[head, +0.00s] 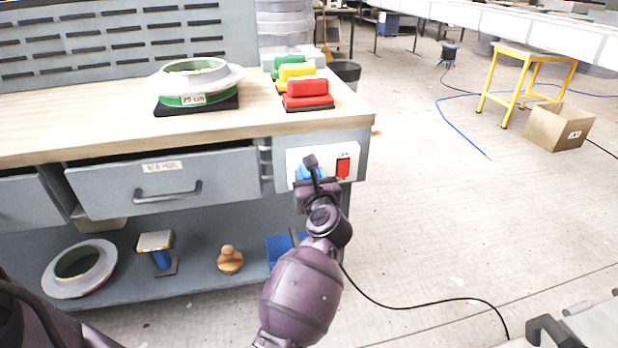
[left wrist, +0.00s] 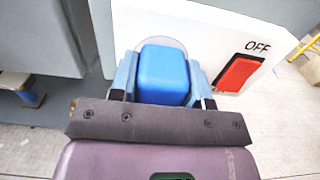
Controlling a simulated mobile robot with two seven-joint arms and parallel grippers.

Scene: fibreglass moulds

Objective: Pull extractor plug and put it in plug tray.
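The extractor plug (left wrist: 163,73) is a blue block on the white switch panel at the bench's right end. In the head view the plug (head: 302,173) is mostly hidden behind my gripper. My left gripper (left wrist: 163,85) has its light blue fingers on both sides of the plug, with no clear gap seen, so it looks shut on it. The plug sits against a pale round socket on the panel. A blue tray-like thing (head: 283,247) lies on the lower shelf, partly hidden by my arm; I cannot tell whether it is the plug tray. My right gripper is not in view.
A red OFF switch (head: 343,168) is just right of the plug. Red, yellow and green blocks (head: 307,93) stand on the bench top above. A black cable (head: 420,304) crosses the open floor at right.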

